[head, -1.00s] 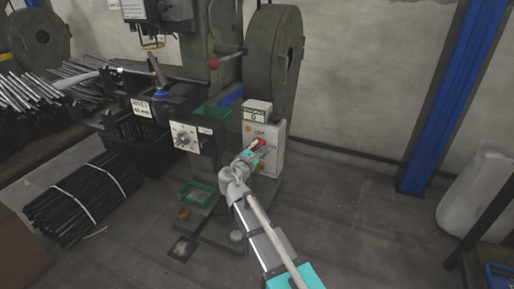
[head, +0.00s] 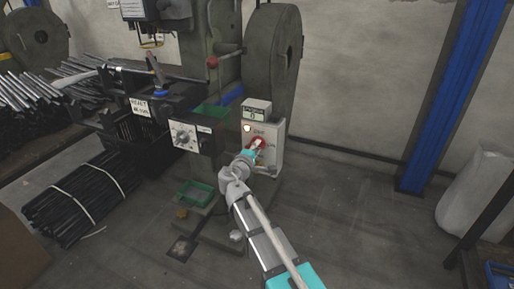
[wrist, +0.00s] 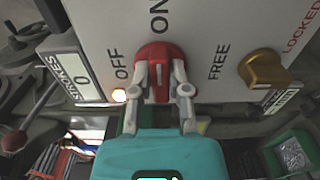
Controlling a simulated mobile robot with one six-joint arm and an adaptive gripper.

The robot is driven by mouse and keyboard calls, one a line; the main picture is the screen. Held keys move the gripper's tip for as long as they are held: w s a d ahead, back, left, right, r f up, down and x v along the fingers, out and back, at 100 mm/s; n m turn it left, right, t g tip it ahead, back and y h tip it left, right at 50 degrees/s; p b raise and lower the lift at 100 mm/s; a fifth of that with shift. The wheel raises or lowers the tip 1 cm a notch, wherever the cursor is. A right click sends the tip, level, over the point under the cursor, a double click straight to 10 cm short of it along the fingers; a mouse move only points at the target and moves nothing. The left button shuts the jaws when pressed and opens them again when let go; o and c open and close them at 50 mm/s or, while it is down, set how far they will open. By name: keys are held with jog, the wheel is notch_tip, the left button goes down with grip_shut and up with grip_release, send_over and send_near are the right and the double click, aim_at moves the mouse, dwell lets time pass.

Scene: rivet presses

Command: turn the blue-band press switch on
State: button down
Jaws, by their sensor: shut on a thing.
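The press switch is a red knob (wrist: 157,52) on a light grey control box (head: 270,162). My gripper (wrist: 159,76) is shut on the knob, one finger on each side of its red grip. In the wrist view the grip points towards the ON mark, between OFF and FREE. A small lamp (wrist: 119,95) beside OFF glows; it also shows bright in the head view (head: 247,128). In the head view my gripper (head: 256,151) partly hides the knob. The green-grey press (head: 222,70) stands behind the box, with a blue piece (head: 232,97) partly visible.
A brass knob (wrist: 262,68) sits near the FREE and LOCKED marks. A strokes counter (wrist: 80,78) reads 0. A lever with a red ball (head: 213,62) stands at the press. Bundled black bars (head: 80,197) lie left. The floor at right is mostly clear.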

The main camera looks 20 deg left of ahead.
jog(key=shift+d+m, duration=0.1)
jog(key=shift+m, duration=0.2)
jog(key=c, duration=0.6)
grip_release()
jog(key=s+a, duration=0.1)
jog(key=s, duration=1.1)
dwell(0.4)
